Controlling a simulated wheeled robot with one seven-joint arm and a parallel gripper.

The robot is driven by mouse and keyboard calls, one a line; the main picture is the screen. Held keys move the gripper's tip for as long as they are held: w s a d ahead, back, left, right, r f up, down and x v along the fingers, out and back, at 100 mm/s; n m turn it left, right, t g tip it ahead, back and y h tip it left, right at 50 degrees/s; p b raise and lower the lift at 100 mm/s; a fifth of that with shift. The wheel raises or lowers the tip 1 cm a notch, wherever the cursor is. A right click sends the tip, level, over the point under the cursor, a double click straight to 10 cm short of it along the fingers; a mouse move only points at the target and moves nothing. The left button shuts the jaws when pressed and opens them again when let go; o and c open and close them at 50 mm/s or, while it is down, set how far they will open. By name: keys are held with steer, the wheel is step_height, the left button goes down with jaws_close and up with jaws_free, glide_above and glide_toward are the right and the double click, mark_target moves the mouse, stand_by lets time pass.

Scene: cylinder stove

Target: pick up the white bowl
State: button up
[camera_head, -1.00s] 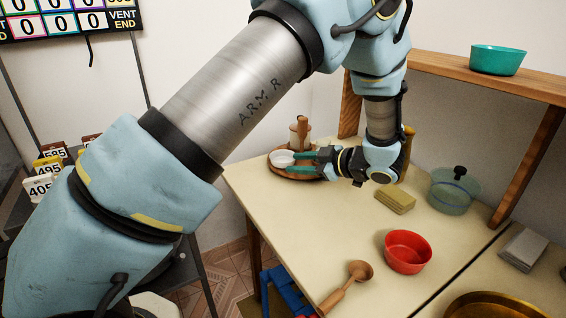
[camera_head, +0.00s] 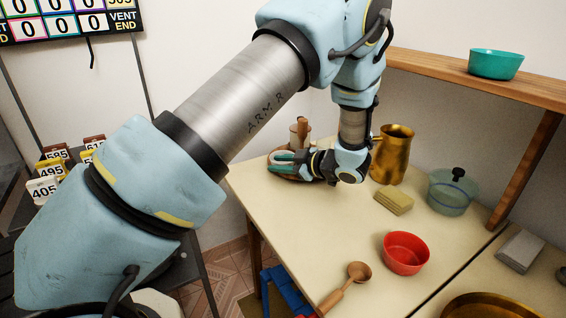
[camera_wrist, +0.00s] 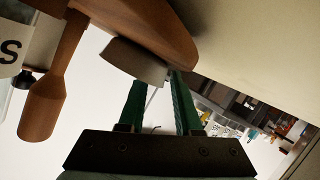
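The white bowl (camera_wrist: 135,62) is at the tips of my gripper in the wrist view, next to the round wooden board (camera_wrist: 165,30). In the head view the bowl (camera_head: 283,155) is mostly covered by the green fingers at the table's far left corner. My gripper (camera_head: 282,162) reaches left, low over the board (camera_head: 279,177). In the wrist view the green fingers of my gripper (camera_wrist: 158,80) are apart, with a clear gap between them. The bowl's edge overlaps the fingertips; I cannot tell whether they touch it.
A wooden pestle-like handle (camera_wrist: 45,105) stands close beside the bowl. A brass jug (camera_head: 392,155), yellow sponges (camera_head: 394,201), a glass pot (camera_head: 452,192), a red bowl (camera_head: 405,254) and a wooden ladle (camera_head: 345,288) are on the table. A teal bowl (camera_head: 495,65) sits on the shelf.

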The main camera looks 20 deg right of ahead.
jaws_close()
stand_by(0.4)
steer(key=shift+r, duration=0.1)
